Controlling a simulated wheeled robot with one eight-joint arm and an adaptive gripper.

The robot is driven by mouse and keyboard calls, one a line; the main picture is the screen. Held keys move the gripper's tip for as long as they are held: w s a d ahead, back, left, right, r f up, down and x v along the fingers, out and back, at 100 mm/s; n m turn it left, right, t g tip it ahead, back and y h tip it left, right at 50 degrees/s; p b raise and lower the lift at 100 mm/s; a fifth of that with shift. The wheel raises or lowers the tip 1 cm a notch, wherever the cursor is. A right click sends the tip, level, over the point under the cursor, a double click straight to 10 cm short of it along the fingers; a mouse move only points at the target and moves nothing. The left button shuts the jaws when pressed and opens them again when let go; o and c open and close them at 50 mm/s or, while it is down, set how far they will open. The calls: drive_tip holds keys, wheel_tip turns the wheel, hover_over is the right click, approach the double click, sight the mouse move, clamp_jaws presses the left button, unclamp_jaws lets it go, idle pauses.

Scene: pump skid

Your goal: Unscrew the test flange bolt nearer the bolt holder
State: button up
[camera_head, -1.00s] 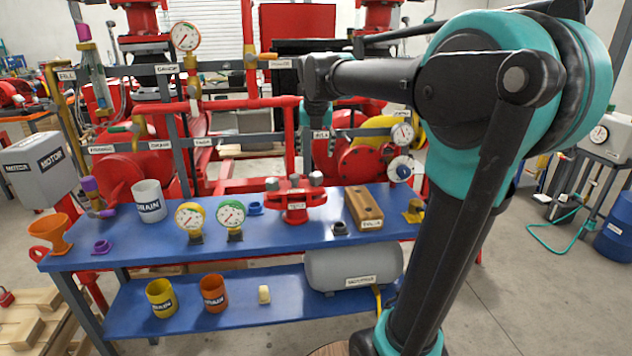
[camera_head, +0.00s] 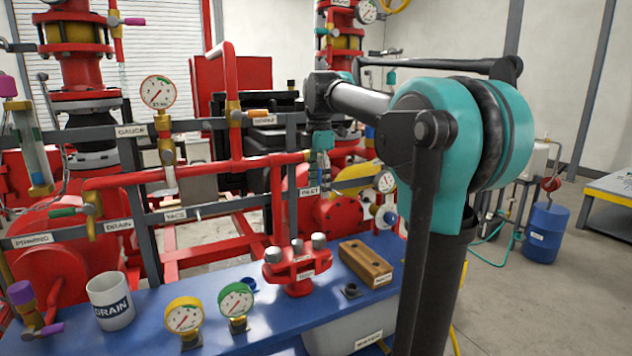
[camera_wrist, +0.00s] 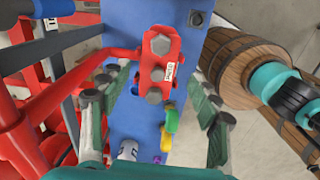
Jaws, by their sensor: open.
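The red test flange (camera_head: 297,277) stands on the blue bench with several grey hex bolts on top. The bolt nearer the bolt holder is the right one (camera_head: 319,240), and the top one (camera_wrist: 161,44) in the wrist view. The wooden bolt holder (camera_head: 366,262) lies right of the flange; I cannot make it out in the wrist view. My gripper (camera_head: 321,165) hangs above and behind the flange in the head view, apart from it. In the wrist view my gripper (camera_wrist: 160,82) is open and empty, its fingers spread either side of the flange.
Yellow (camera_head: 183,315) and green (camera_head: 236,300) gauges and a white DRAIN mug (camera_head: 110,301) stand left of the flange. A small black fitting (camera_head: 351,291) sits before the holder. Red pipes and grey rails (camera_head: 215,208) rise behind the bench.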

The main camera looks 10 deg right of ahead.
sight(319, 238)
drive_tip(key=shift+m, duration=0.5)
wheel_tip(319, 238, down, 17)
drive_tip(key=shift+f, duration=0.1)
idle(0.3)
drive_tip(key=c, duration=1.3)
